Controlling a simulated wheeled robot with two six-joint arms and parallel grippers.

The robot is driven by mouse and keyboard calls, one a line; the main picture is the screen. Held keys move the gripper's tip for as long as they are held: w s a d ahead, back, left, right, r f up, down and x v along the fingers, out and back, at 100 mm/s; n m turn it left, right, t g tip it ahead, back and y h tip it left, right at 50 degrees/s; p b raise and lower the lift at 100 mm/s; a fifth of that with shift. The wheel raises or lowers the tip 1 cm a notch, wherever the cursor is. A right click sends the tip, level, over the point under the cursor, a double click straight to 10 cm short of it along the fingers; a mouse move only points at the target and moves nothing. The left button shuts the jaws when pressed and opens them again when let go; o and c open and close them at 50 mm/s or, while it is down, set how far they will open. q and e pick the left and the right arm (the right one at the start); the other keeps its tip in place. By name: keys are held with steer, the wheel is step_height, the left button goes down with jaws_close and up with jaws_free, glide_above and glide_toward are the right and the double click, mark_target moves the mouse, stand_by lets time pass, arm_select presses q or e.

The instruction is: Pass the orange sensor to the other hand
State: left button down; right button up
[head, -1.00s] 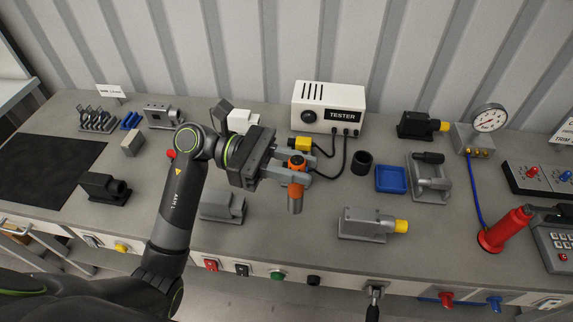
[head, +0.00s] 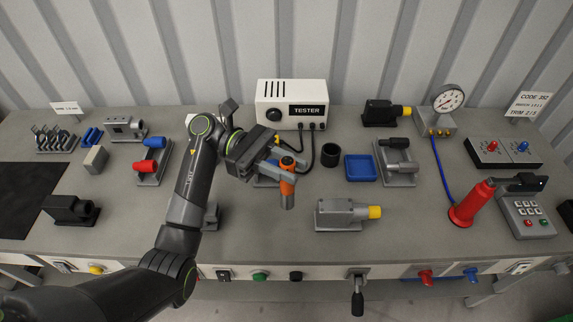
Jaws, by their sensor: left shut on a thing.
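The orange sensor (head: 287,187) is a small cylinder with an orange upper part and a grey lower end. It hangs roughly upright in the jaws of my left gripper (head: 285,168), above the bench in front of the tester. My left gripper is shut on the sensor near its top; the fingers partly cover it. My right gripper is not in view.
The white tester (head: 291,103) stands behind the gripper, with black cables hanging from it. A blue tray (head: 360,167), a black cup (head: 330,155) and a grey unit with a yellow cap (head: 343,214) are to the right. A red handle (head: 468,207) stands farther right.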

arm_select(q)
steer(key=s+a+r+n+t+h, duration=0.1)
steer(key=s+a+r+n+t, duration=0.5)
steer(key=t, duration=0.5)
step_height(320, 180, up, 4)
steer(key=shift+a+f+n+t, duration=0.15)
steer(key=shift+a+n+t, duration=0.25)
steer(key=shift+a+n, duration=0.6)
steer(key=shift+w+a, duration=0.1)
steer(key=w+a+f+n+t+y, duration=0.2)
steer(key=a+f+n+t+y, duration=0.6)
steer(key=f+t, duration=0.3)
steer(key=shift+a+f+n+t+y, duration=0.4)
steer(key=shift+a+f+n, duration=0.1)
steer(key=shift+a+n, duration=0.25)
